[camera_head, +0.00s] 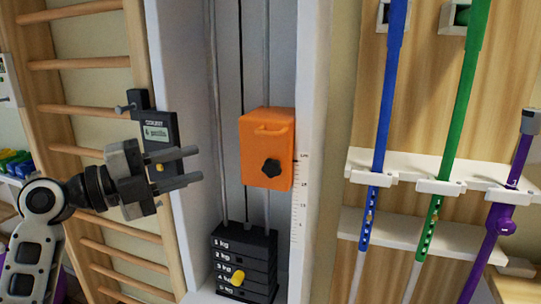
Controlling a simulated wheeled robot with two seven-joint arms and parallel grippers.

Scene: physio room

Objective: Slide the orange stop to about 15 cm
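The orange stop (254,140) is a block with a handle slot near its top and a black star knob (270,168) on its front. It sits on vertical rods inside a pale upright frame (314,80), well above the weight stack. A scale (298,200) with small marks runs down the frame just right of the stop; its figures are too small to read surely. The stop's lower edge is below the scale's top mark. My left gripper (200,165) is open and empty, left of the stop, its two fingers pointing right toward it, apart from it. My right gripper is not in view.
Black weight plates (240,246) labelled in kg, with a yellow pin knob (238,278), stand below the stop. A small display unit (159,130) is behind my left gripper. Wooden wall bars (82,62) are left; blue, green and purple poles (462,90) hang in white racks right.

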